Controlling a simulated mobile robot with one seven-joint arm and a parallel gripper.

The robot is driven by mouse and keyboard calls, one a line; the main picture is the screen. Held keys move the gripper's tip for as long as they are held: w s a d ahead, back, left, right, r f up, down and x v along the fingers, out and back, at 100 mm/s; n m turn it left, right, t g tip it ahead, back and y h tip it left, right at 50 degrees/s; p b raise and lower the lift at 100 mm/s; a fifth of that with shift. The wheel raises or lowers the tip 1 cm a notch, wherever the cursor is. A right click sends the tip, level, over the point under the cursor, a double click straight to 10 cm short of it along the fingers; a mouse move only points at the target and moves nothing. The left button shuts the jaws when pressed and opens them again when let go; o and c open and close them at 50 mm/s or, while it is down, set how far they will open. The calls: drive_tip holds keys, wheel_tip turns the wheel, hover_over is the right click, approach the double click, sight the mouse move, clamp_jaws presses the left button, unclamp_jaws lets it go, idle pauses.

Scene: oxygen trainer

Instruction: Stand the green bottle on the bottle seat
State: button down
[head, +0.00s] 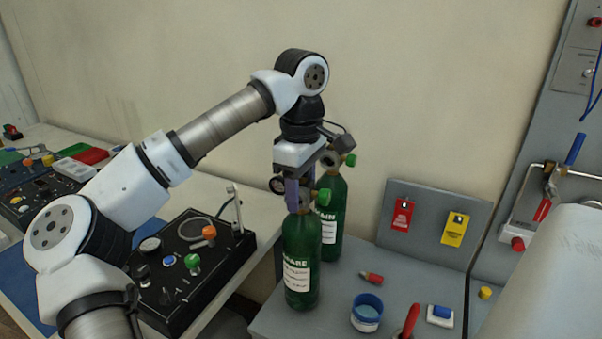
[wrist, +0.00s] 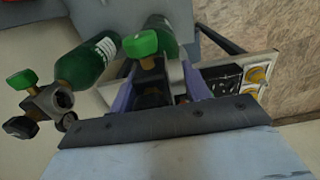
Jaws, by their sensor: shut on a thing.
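A green bottle marked SPARE (head: 300,262) is upright at the left end of the grey bench. My gripper (head: 299,190) is above it, its purple fingers shut on the bottle's valve neck. In the wrist view my gripper (wrist: 158,88) has the held bottle (wrist: 160,32) and its green knob (wrist: 142,43) between the fingers. I cannot tell whether its base touches the bench. A second green bottle, marked MAIN (head: 331,215), stands upright just behind; it also shows in the wrist view (wrist: 85,66). I cannot make out the bottle seat.
The grey bench (head: 262,325) holds a red-tipped piece (head: 371,277), a blue-rimmed tub (head: 367,312) and a white-and-blue block (head: 440,314). A black control box (head: 190,262) stands left. A tag board (head: 433,228) stands behind, and a large pale cylinder (head: 555,290) fills the right.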

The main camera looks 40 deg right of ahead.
drive_tip(key=shift+f, duration=0.25)
drive_tip(key=c, duration=0.7)
unclamp_jaws()
drive_tip(key=shift+s+f, duration=0.1)
drive_tip(key=shift+f, duration=0.1)
wheel_tip(320, 180, up, 12)
drive_tip(key=shift+r, duration=0.15)
